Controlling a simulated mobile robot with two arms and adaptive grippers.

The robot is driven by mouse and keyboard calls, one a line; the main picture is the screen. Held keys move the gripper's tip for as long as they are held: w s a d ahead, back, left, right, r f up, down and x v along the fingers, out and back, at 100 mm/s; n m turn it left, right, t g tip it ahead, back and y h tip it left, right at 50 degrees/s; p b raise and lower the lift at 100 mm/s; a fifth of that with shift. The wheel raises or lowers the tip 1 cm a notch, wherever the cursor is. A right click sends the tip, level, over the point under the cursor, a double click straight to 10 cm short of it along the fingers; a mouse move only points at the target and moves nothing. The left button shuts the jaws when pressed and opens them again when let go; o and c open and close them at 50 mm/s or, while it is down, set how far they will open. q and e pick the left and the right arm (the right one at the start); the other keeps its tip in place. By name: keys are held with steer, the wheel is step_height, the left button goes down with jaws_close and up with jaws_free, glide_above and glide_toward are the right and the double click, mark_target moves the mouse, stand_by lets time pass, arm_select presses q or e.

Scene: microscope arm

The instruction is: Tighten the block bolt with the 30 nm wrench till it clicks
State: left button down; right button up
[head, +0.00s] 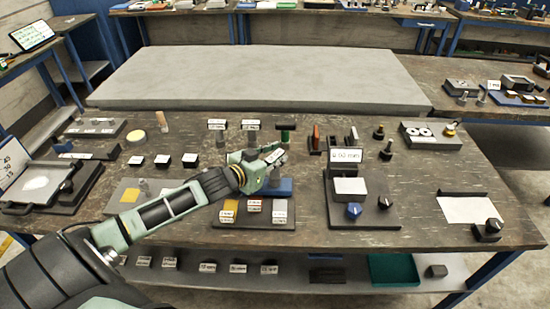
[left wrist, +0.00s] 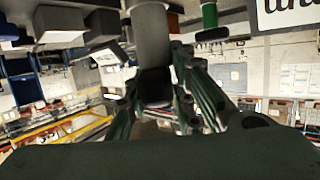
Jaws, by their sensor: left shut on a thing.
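My left gripper (head: 268,170) is over the middle of the workbench, at the back of a dark plate (head: 244,222). In the left wrist view its fingers (left wrist: 158,100) are shut on a grey cylindrical tool (left wrist: 152,38), which cannot be surely identified as the 30 Nm wrench. A blue block (head: 283,188) shows just below the gripper, partly hidden by it. Whether the tool touches a bolt is hidden. Two grey upright pieces with white labels, one on the left (head: 217,124) and one on the right (head: 251,124), stand behind; their print is too small to read. My right gripper is not in view.
A green-handled tool (head: 285,135) and a red piece (head: 316,137) stand behind the gripper. A grey slab (head: 260,75) lies at the back.

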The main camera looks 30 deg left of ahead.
arm_select(q)
steer(key=shift+w+r, duration=0.1)
steer(key=shift+r, duration=0.05)
steer(key=shift+m+h, duration=0.3)
steer(key=shift+m, duration=0.1)
steer(key=shift+a+m+h, duration=0.15)
steer(key=shift+m+h, duration=0.15)
steer(key=shift+h, duration=0.1)
steer(key=shift+d+h, duration=0.25)
steer(key=shift+h, duration=0.15)
steer(key=shift+a+m+g+h+b, duration=0.15)
steer(key=shift+m+g+h+b, duration=0.25)
steer(key=shift+m+h+b, duration=0.15)
steer(key=shift+d+r+m+h, duration=0.1)
steer(key=shift+d+m+h, duration=0.15)
steer(key=shift+m, duration=0.1)
steer(key=shift+a+m+h, duration=0.1)
steer(key=shift+m+h, duration=0.2)
steer(key=shift+h, duration=0.1)
steer(key=shift+g, duration=0.3)
steer(key=shift+p, duration=0.3)
